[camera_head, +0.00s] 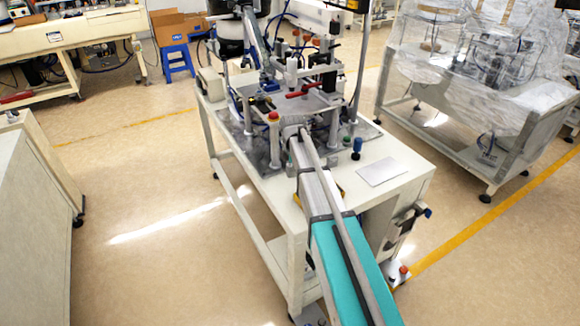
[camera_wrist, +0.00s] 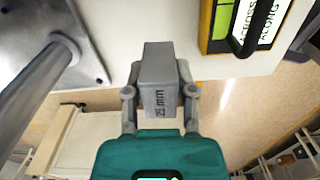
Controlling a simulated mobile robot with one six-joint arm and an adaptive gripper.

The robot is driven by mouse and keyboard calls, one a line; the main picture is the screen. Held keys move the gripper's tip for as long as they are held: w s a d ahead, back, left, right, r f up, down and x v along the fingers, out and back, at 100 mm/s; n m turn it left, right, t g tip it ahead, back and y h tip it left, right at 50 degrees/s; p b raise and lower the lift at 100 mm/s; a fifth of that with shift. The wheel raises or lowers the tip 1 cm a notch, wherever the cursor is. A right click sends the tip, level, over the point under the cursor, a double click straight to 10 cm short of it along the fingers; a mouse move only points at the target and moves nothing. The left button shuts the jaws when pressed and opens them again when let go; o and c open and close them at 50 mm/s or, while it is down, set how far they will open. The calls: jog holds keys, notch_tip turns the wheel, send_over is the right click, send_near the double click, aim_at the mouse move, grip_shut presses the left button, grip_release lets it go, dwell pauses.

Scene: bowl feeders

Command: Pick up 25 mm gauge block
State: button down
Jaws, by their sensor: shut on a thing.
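The 25 mm gauge block (camera_wrist: 159,62) is a grey block with "25 mm" marked on its side, in the middle of the wrist view. My gripper (camera_wrist: 160,92) has its two grey fingers closed on either side of the block. Its teal body is at the bottom of that view. The block's top end overlaps the pale table surface in the picture; I cannot tell whether it touches it. I cannot make out the block or the gripper's fingers in the head view.
A yellow and black device (camera_wrist: 240,25) with a handle and "ACROSS ALONG" lettering is right of the block. A grey post (camera_wrist: 42,85) on a grey plate (camera_wrist: 92,55) is left. The white machine table (camera_head: 395,150) has bare space around a pale plate (camera_head: 382,172).

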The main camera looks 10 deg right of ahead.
jog(key=s+d+r+p, duration=0.2)
jog(key=s+r+p, duration=0.3)
jog(key=s, duration=0.5)
jog(key=shift+s+r, duration=0.35)
jog(key=shift+r, duration=0.3)
